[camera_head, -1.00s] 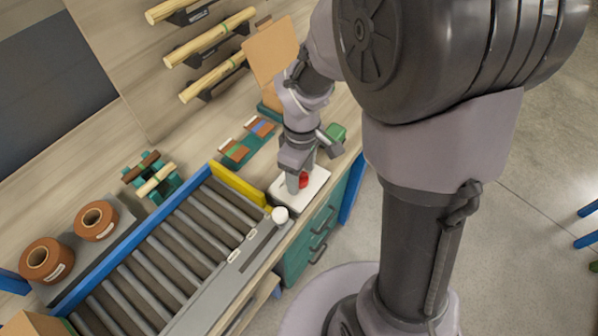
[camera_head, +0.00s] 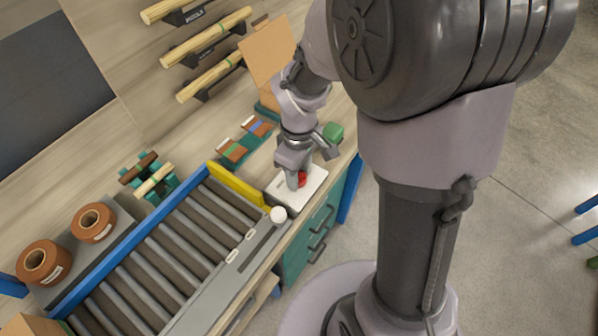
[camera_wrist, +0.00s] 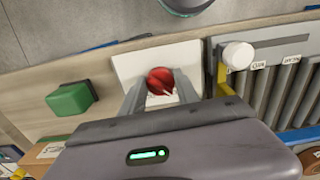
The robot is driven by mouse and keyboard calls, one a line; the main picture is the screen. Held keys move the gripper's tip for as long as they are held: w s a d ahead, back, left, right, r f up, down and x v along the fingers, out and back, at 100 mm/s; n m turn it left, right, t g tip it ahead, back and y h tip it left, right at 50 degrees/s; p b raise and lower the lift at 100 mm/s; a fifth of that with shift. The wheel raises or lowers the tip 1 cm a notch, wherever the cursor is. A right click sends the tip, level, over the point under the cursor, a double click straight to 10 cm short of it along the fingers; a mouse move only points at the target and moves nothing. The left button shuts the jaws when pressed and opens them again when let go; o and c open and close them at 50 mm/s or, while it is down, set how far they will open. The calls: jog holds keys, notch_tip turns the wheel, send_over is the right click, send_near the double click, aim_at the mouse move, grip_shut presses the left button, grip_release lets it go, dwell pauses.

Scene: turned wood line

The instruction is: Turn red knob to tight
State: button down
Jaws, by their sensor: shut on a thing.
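The red knob (camera_wrist: 161,81) sits on a white plate (camera_wrist: 189,54) and shows round with a pale pointer mark in the wrist view. In the head view the red knob (camera_head: 301,179) is partly hidden by my gripper, and the white plate (camera_head: 287,201) lies at the bench's front edge. My gripper (camera_wrist: 164,96) is shut on the red knob, one finger on each side of it. In the head view my gripper (camera_head: 297,180) points down onto the plate. I cannot read any tight marking.
A roller conveyor (camera_head: 190,240) with a yellow end stop (camera_head: 238,186) lies left of the plate. A white round knob (camera_head: 278,214) stands on its near rail. A green block (camera_head: 333,132) lies behind the plate, and small coloured pieces (camera_head: 233,150) lie on the bench to the left.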

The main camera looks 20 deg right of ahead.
jog(key=m, duration=0.8)
jog(key=shift+a+m, duration=0.1)
jog(key=shift+m, duration=0.2)
jog(key=m, duration=0.4)
jog(key=shift+a+b, duration=0.1)
jog(key=shift+b, duration=0.3)
jog(key=shift+m+b, duration=0.35)
jog(key=shift+m, duration=1.75)
jog(key=c, duration=0.9)
grip_release()
